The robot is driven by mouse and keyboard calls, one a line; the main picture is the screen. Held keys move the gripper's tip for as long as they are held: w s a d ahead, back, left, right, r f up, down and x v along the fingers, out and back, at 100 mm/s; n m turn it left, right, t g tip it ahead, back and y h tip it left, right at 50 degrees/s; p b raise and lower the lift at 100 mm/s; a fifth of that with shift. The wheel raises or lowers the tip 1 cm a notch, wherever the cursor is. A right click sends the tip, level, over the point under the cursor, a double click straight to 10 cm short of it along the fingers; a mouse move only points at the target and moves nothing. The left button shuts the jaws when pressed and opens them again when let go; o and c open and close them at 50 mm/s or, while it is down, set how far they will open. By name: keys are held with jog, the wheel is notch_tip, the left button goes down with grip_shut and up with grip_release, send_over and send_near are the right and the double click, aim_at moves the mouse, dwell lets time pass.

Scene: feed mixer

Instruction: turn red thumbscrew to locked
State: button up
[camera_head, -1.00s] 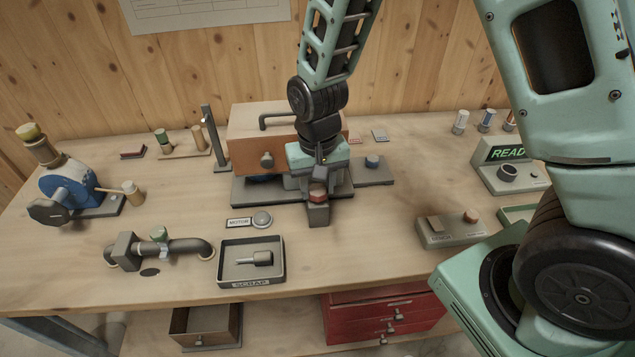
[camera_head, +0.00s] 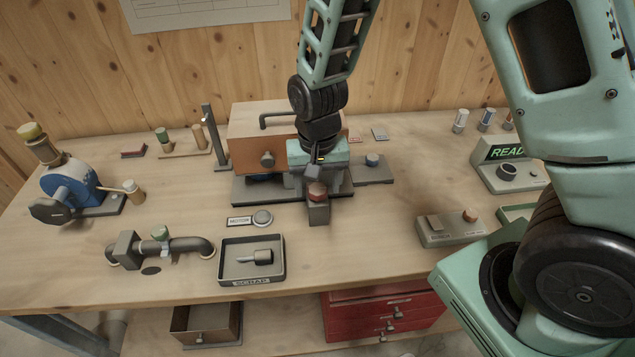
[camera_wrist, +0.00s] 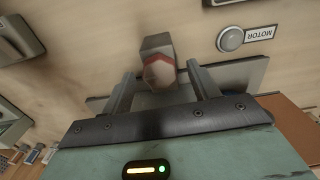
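The red thumbscrew (camera_head: 317,190) has a dull red top and sits on a small grey block at the front edge of the dark machine base. In the wrist view the thumbscrew (camera_wrist: 158,71) is a faceted knob with a red rim. My gripper (camera_wrist: 161,80) is open, with one finger to each side of the knob and visible gaps between. In the head view my gripper (camera_head: 316,172) is just behind and above the thumbscrew, and its body hides part of the machine. I cannot make out any locked marking.
A brown housing (camera_head: 262,128) with a handle stands behind my gripper. The scrap tray (camera_head: 281,272) and the motor button (camera_head: 262,217) are in front to the left. A grey control box (camera_head: 450,232) stands to the right. Bare bench lies between.

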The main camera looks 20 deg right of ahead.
aim_at(318, 188)
notch_tip(318, 188, up, 17)
jog(key=b, duration=0.1)
jog(key=shift+r, duration=0.2)
dwell(0.4)
dwell(0.3)
jog(key=s+a+f+n, duration=0.1)
jog(key=s+a+n, duration=0.1)
jog(key=s, duration=0.4)
jog(key=s+a+f+n, duration=0.1)
jog(key=s+a+n, duration=0.1)
jog(key=s+n, duration=0.3)
jog(key=s+a+f+n, duration=0.2)
jog(key=s+n, duration=0.2)
jog(key=s, duration=0.5)
jog(key=shift+a+y, duration=0.25)
jog(key=shift+y, duration=0.05)
jog(key=shift+w, duration=0.1)
